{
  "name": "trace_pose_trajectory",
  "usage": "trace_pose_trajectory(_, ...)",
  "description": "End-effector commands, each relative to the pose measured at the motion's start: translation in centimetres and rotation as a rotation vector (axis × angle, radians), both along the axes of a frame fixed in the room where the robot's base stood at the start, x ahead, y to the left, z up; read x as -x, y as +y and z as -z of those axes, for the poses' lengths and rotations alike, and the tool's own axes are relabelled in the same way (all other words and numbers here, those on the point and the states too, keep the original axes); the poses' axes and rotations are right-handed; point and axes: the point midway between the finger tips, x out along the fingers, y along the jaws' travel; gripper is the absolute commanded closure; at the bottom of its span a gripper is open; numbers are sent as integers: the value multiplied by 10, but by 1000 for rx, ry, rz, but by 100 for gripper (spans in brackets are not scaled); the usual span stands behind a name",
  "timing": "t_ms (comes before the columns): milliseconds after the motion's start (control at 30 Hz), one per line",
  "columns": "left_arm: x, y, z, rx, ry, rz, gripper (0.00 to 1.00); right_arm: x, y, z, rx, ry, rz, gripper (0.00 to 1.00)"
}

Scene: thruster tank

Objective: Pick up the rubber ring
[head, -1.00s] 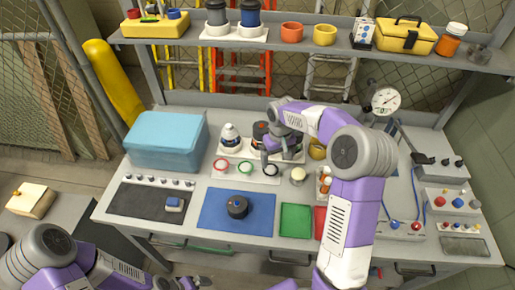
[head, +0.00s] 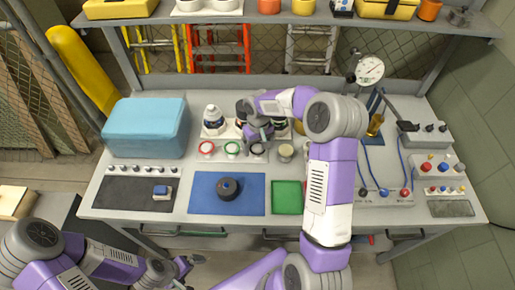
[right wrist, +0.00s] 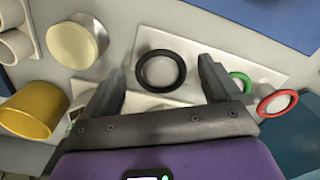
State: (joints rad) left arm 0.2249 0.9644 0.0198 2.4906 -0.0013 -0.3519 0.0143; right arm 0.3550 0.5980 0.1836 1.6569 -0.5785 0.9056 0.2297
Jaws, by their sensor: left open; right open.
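The black rubber ring (right wrist: 142,72) lies flat on a pale board in the right wrist view, between my right gripper's two fingers as seen from above. My right gripper (right wrist: 164,70) is open and holds nothing; its height above the ring is hard to judge. In the head view the right gripper (head: 258,140) hangs over the ring row and partly hides the black ring. A green ring (right wrist: 240,75) and a red ring (right wrist: 265,105) lie to the right in the right wrist view. My left gripper (head: 185,268) is open and empty in front of the bench.
A blue mat (head: 205,205) with a dark round part (head: 228,188) lies in front of the rings. A blue box (head: 146,128) stands left. A white bottle (head: 213,120) stands behind the rings.

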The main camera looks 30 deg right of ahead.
Motion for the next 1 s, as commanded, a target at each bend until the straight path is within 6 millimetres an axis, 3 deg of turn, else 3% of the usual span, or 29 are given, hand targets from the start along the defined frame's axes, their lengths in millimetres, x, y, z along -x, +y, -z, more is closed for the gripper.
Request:
trace_pose_trajectory(800, 0, 0, 4, 0, 0, 0, 0, 0, 0, 4, 1, 0, -1, 9)
trace_pose_trajectory(1000, 0, 0, 4, 0, 0, 0, 0, 0, 0, 4, 1, 0, 0, 38)
